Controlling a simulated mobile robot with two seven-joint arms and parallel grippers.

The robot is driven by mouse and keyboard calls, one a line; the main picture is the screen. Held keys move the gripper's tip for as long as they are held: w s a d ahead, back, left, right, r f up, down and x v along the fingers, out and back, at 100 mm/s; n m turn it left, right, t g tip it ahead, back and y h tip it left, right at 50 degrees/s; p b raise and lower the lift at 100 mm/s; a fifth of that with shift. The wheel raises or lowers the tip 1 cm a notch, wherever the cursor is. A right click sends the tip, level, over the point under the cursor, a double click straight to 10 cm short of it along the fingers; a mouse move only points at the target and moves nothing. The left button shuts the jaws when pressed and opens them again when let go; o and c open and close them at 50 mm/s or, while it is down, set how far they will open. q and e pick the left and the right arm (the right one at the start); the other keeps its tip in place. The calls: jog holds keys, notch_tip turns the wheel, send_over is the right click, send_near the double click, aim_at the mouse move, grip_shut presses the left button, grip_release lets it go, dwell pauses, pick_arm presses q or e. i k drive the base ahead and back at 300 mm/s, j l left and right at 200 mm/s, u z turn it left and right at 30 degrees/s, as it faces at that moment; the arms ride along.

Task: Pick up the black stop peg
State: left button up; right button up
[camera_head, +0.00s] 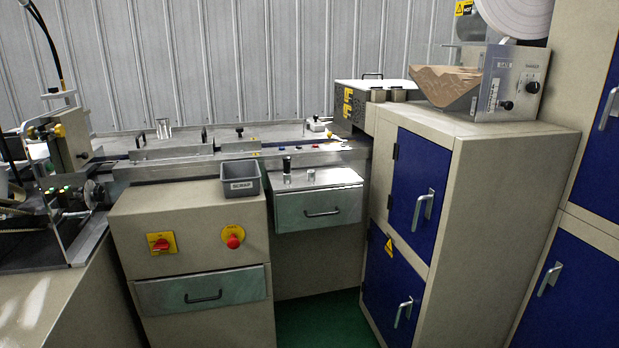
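A small upright black peg (287,164) stands on the metal top of the drawer unit (338,178) in the middle of the view, to the right of a grey bin (241,181). It looks like the black stop peg. A short silver peg (311,175) stands to its right on the same top, apart from it. Neither of my grippers shows in this view.
A beige cabinet (120,230) with a red switch (161,244) and a red button (233,237) stands front left. The machine bed (200,152) runs behind. A tall beige cabinet (490,200) with blue doors stands right. Green floor (318,325) shows between the cabinets.

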aim_at(286, 160)
jog(key=i+u, duration=0.4)
jog(key=i, duration=0.5)
